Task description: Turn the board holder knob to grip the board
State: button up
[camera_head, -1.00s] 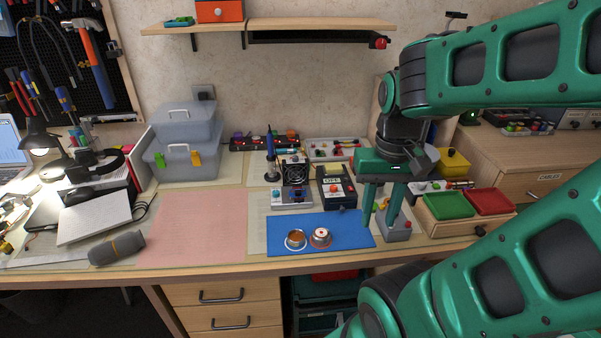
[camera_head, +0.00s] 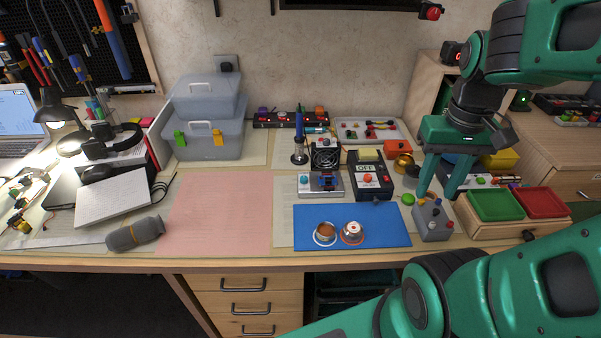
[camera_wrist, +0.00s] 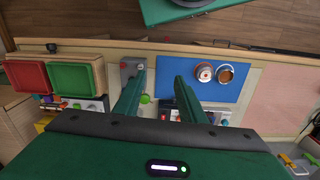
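The board holder (camera_head: 320,186) is a small grey fixture on the bench behind the blue mat, with a round knob (camera_head: 304,180) at its left front and a small dark blue board (camera_head: 327,181) on it. In the wrist view the holder (camera_wrist: 222,118) shows partly, beyond the right finger; I cannot make out its knob there. My gripper (camera_head: 436,196) is open and empty, pointing down, well to the right of the holder. In the wrist view its fingers (camera_wrist: 159,76) are wide apart, with nothing between their tips.
A grey box with small levers (camera_head: 433,224) stands just below my fingertips. A black OFF box (camera_head: 370,180) stands between my gripper and the holder. The blue mat (camera_head: 385,232) carries two small round tins. Green (camera_head: 495,205) and red trays are at the right. The pink mat (camera_head: 220,210) is bare.

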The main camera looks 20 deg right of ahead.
jog(key=w+n, duration=0.5)
jog(key=w, duration=0.2)
jog(key=n, duration=1.7)
send_over(304, 177)
notch_tip(304, 177, down, 6)
notch_tip(304, 177, down, 10)
jog(key=shift+f, duration=0.2)
jog(key=shift+c, duration=0.3)
